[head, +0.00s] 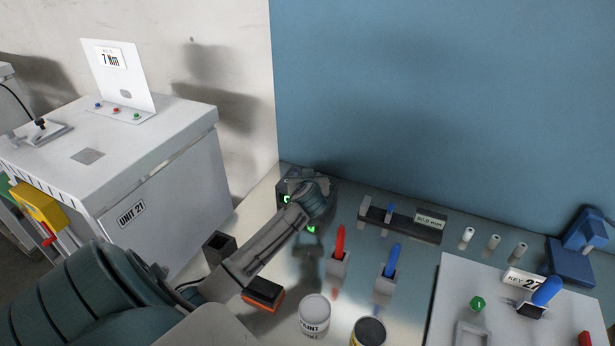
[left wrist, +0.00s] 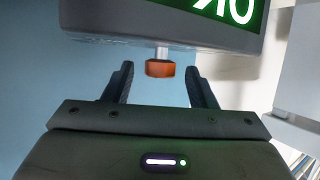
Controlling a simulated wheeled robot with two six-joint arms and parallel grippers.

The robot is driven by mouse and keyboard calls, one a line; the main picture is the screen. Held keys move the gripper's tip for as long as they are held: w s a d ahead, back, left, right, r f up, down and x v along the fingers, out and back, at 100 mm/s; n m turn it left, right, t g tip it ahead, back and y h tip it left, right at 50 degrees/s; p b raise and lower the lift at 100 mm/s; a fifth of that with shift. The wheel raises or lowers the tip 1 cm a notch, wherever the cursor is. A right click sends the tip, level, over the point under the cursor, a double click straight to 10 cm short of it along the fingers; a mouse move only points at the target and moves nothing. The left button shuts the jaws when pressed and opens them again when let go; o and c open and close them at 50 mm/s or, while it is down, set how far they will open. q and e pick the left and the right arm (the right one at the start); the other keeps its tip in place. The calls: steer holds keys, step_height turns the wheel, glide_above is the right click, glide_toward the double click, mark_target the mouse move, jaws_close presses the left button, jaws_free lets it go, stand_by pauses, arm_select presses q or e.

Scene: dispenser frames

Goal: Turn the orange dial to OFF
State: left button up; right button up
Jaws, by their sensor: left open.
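The orange dial (left wrist: 160,69) sits on a short pale shaft at the edge of a dark box (left wrist: 150,22) in the left wrist view. The box has a lit green display (left wrist: 232,10) with white characters, cut off by the frame. My left gripper (left wrist: 159,67) is open, with one finger on each side of the dial and visible gaps between. In the head view my left arm reaches to a dark box with green lights (head: 284,190) by the blue wall and hides most of it. The dial and fingertips are hidden there. My right gripper is out of view.
Red (head: 340,242) and blue (head: 392,260) handled tools stand in holders right of my arm. A paint can (head: 314,313) and an orange-black block (head: 263,294) are nearer. A white cabinet (head: 150,185) stands left.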

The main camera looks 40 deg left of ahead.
arm_select(q)
steer(key=c, duration=1)
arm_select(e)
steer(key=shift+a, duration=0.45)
